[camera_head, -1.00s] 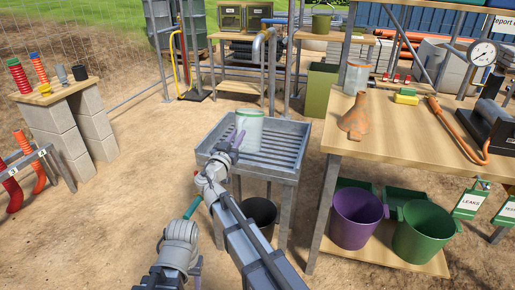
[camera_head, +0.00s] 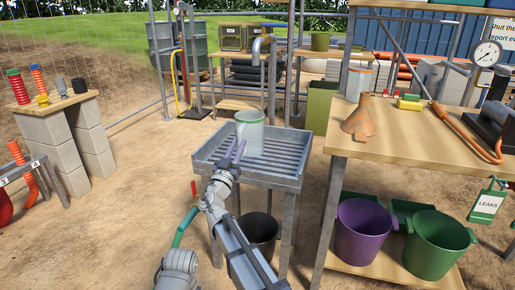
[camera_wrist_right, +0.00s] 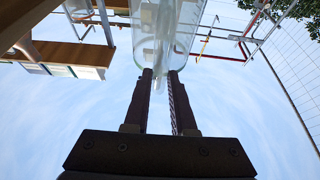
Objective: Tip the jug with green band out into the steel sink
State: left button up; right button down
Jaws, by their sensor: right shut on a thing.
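The clear jug with the green band (camera_head: 251,134) is over the back part of the steel sink (camera_head: 214,170), its band near the top. It looks close to upright. My right gripper (camera_head: 238,150) is shut on the jug's handle side, reaching in from the front. In the right wrist view the gripper's dark fingers (camera_wrist_right: 160,100) close at the clear jug (camera_wrist_right: 181,35), against the sky. Whether the jug touches the sink slats, and what it holds, I cannot tell. My left gripper's fingers do not show.
A similar clear container with an orange band (camera_head: 358,83) and an orange funnel (camera_head: 358,118) stand on the wooden bench (camera_head: 415,137) at right.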

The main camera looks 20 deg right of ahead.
jog(key=s+a+r+p, duration=0.2)
jog(key=s+r+p, duration=0.2)
jog(key=r+p, duration=0.1)
jog(key=shift+a+r, duration=0.4)
jog(key=shift+r, duration=0.1)
jog(key=shift+s+r+p, duration=0.1)
jog(key=shift+p, duration=0.2)
